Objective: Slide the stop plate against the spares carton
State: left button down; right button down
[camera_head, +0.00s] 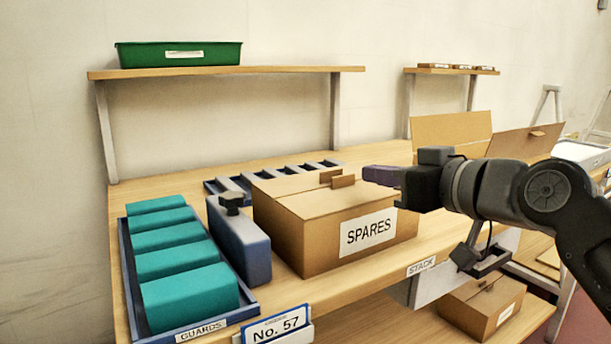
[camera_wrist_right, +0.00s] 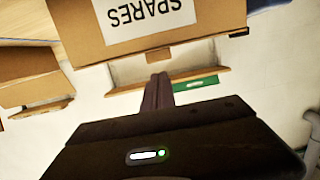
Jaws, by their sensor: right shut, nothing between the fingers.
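The spares carton (camera_head: 290,225) is a closed brown box with a white SPARES label, standing mid-bench. It also shows upside down at the top of the right wrist view (camera_wrist_right: 215,30). The stop plate (camera_head: 240,243), a blue-grey upright slab with a black knob on top, stands just left of the carton. A narrow gap seems to show at its front end; its far end is partly hidden. My right gripper (camera_head: 382,176) is shut and empty, above the carton's right side; its fingers show in the wrist view (camera_wrist_right: 158,85). My left gripper is not in view.
A blue tray (camera_head: 250,313) of teal guards lies left of the plate. A slotted dark rack (camera_head: 213,187) lies behind the carton. An open carton (camera_head: 450,130) stands beyond my right arm. A shelf (camera_head: 270,70) with a green bin (camera_head: 215,54) overhangs the back.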

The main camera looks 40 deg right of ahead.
aim_at(246, 246)
jog(key=k+j, duration=0.1)
jog(key=k, duration=0.9)
